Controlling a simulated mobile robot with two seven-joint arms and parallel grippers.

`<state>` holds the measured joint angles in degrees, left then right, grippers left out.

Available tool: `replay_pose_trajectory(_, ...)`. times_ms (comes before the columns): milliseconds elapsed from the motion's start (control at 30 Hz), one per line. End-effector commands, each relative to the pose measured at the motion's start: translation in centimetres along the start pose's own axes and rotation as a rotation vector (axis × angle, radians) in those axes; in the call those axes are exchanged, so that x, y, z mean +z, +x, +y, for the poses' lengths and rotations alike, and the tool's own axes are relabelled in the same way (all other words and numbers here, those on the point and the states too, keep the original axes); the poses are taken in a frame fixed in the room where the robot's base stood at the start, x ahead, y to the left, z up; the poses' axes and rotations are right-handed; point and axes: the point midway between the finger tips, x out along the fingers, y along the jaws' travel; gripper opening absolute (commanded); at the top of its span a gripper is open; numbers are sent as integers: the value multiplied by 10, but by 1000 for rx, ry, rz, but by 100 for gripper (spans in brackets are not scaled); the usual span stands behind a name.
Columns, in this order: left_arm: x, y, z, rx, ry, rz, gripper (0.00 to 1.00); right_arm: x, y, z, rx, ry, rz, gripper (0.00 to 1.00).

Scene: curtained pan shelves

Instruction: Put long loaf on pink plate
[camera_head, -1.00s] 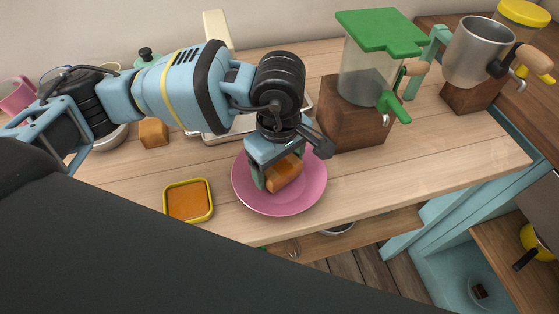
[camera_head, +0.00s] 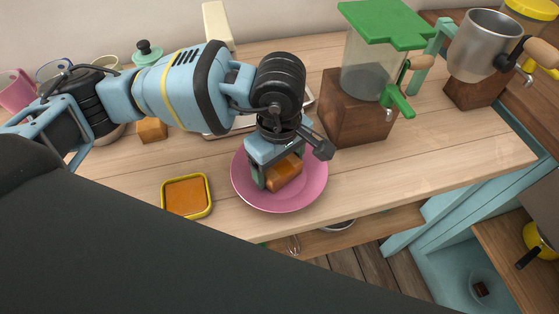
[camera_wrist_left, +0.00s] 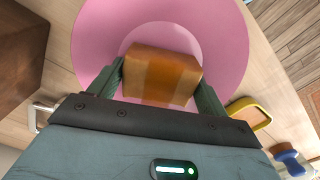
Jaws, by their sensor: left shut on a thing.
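The long loaf (camera_head: 285,174) is an orange-brown block over the middle of the pink plate (camera_head: 301,197) in the head view. My left gripper (camera_head: 272,181) points down over the plate and is shut on the loaf. In the left wrist view the loaf (camera_wrist_left: 162,74) sits between the two green fingers of my left gripper (camera_wrist_left: 160,82), with the pink plate (camera_wrist_left: 215,30) behind it. I cannot tell whether the loaf's underside touches the plate. My right gripper is not in view.
A yellow-rimmed square dish (camera_head: 187,196) stands left of the plate. A blender with a green lid (camera_head: 384,24) on a wooden base (camera_head: 355,118) stands to the right. A small brown block (camera_head: 152,130) lies behind the dish. The counter's front edge runs just before the plate.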

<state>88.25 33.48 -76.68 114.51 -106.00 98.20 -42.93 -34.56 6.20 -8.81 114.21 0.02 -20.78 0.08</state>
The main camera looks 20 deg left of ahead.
Motion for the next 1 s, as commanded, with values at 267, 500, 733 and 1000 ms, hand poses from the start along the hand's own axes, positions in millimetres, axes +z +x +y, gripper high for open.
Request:
replay_pose_trajectory(267,0,1,0,1,0,0,98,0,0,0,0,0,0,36)
replay_pose_trajectory(500,0,1,0,0,0,0,100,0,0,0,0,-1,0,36)
replay_pose_trajectory(733,0,-22,1,4,1,1,100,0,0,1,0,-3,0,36)
replay_pose_trajectory(1000,0,-63,1,4,-1,1,100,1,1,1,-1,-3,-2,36)
